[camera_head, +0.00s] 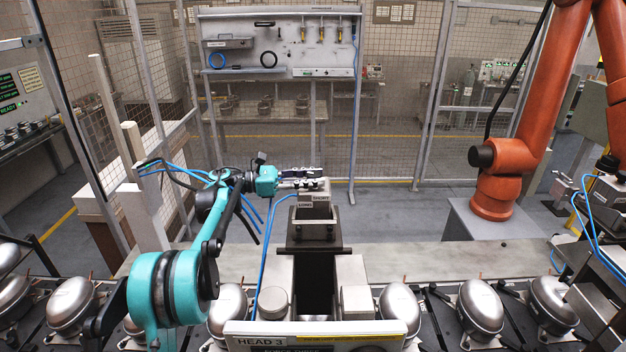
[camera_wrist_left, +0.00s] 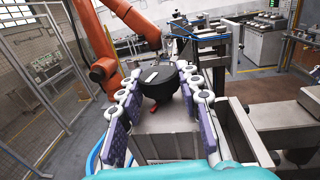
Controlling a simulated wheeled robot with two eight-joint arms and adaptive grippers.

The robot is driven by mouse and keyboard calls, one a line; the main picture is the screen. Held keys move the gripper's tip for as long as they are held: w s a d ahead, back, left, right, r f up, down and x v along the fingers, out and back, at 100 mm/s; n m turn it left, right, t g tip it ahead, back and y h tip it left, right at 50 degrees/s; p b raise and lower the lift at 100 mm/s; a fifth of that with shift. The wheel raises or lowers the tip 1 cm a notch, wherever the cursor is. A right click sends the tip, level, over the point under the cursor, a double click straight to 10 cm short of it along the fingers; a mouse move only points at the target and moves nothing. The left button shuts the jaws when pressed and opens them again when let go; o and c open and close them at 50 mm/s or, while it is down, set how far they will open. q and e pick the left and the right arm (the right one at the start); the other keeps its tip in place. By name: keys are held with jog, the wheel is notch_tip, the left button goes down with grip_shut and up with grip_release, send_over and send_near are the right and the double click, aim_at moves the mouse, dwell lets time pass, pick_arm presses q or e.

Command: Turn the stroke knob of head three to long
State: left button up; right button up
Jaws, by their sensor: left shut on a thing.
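The stroke knob (camera_wrist_left: 160,82) is a dark round knob with a white mark, on top of the grey head in the left wrist view. My left gripper (camera_wrist_left: 160,98) has its purple-padded fingers on either side of it and is shut on it. A small red piece shows below the knob. In the head view my left gripper (camera_head: 314,179) reaches in from the left over the head three post (camera_head: 314,228), largely hiding the knob. The LONG label (camera_head: 305,204) and SHORT label (camera_head: 321,197) face me on the post. My right gripper is out of view.
The HEAD 3 sign (camera_head: 262,341) is at the front. Silver compressors (camera_head: 480,308) line the conveyor on both sides. An orange robot arm (camera_head: 497,185) stands at the right, a mesh fence (camera_head: 400,100) behind. A blue hose (camera_head: 267,250) runs beside the post.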

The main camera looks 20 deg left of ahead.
pick_arm(q)
jog(key=m+g+p, duration=0.1)
jog(key=g, duration=0.1)
jog(key=m+g+h, duration=0.1)
jog(key=shift+w+r+m+g+p, duration=0.1)
jog(key=shift+r+m+g+p, duration=0.05)
jog(key=shift+m+g+p, duration=1.35)
jog(key=shift+g+p, duration=0.15)
jog(key=shift+g, duration=0.65)
jog(key=o, duration=1.2)
